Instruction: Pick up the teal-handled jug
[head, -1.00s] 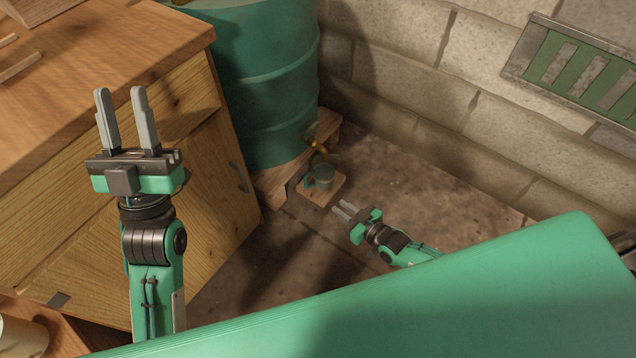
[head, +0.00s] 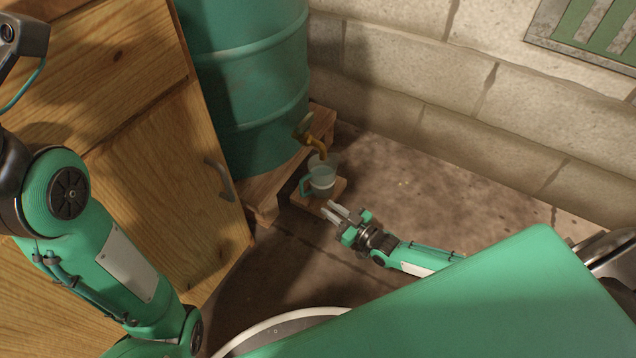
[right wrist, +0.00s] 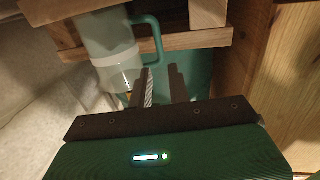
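The jug (head: 322,182) is clear with a grey-green band and a teal handle (head: 305,186) on its left side. It stands upright on a small wooden board (head: 304,203), below a brass tap. My right gripper (head: 330,209) is low in front of the jug, its fingers pointing toward it, apart and empty. In the right wrist view the jug (right wrist: 108,50) and its handle (right wrist: 157,40) lie beyond the fingertips (right wrist: 160,72), mostly to their left; I see no contact. My left arm shows at the left edge, but its gripper is out of the picture.
The teal drum (head: 250,85) with its brass tap (head: 312,140) rests on a wooden stand (head: 266,200) just behind the jug. A wooden cabinet (head: 165,170) stands on the left. A block wall (head: 440,90) runs behind. Floor (head: 420,195) right of the jug is clear.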

